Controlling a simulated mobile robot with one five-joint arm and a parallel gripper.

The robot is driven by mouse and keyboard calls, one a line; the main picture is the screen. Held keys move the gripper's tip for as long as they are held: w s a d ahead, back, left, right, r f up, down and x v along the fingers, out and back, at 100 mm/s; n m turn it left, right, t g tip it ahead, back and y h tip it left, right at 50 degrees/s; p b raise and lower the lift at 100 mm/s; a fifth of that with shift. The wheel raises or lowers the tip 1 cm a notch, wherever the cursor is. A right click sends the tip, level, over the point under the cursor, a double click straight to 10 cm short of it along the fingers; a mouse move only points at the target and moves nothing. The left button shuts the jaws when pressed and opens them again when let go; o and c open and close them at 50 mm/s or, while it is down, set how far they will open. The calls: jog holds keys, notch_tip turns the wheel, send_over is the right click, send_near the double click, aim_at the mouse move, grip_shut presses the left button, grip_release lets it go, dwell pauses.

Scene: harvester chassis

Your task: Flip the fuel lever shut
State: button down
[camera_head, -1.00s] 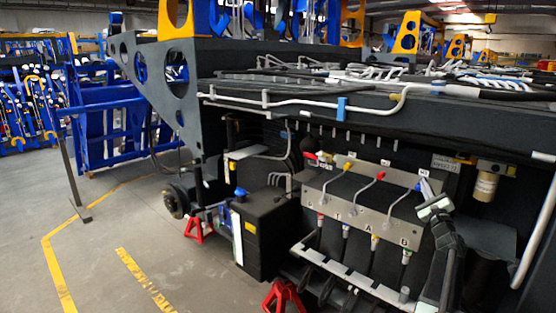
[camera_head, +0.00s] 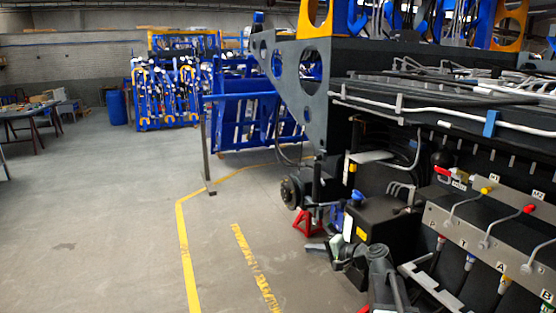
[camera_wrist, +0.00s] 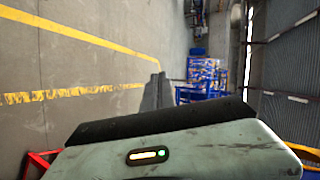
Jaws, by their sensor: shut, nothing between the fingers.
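A grey valve plate (camera_head: 490,225) with levers stands at the right of the head view. It carries a yellow-tipped lever (camera_head: 487,190) and a red-tipped lever (camera_head: 529,208). A separate red handle (camera_head: 444,171) sits at the plate's upper left. I cannot tell which of these is the fuel lever. My gripper (camera_head: 317,247) is low and left of the plate, in front of the black box, well apart from the levers. In the wrist view its dark fingers (camera_wrist: 157,90) are together and empty, over open floor. No lever shows in the wrist view.
A black box (camera_head: 385,220) and a red jack stand (camera_head: 307,222) are close to my gripper. The chassis (camera_head: 310,80) overhangs them. Open floor with yellow lines (camera_head: 187,255) lies to the left. Blue racks (camera_head: 165,95) stand far back.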

jog(key=s+a+f+n+g+h, duration=0.3)
jog(key=s+a+f+n+g, duration=0.2)
jog(key=s+a+f, duration=0.4)
jog(key=s+d+f+n+g+h, duration=0.1)
jog(key=s+d+f+g+h, duration=0.1)
jog(key=s+d, duration=0.4)
jog(key=s+d+f+n+g+h, duration=0.1)
jog(key=s+d+f+g+h, duration=0.1)
jog(key=s+d+f+h, duration=0.2)
jog(key=s+d+h, duration=0.1)
jog(key=s+d, duration=0.2)
jog(key=shift+d+f+n+g, duration=0.2)
jog(key=shift+d+n+g, duration=0.1)
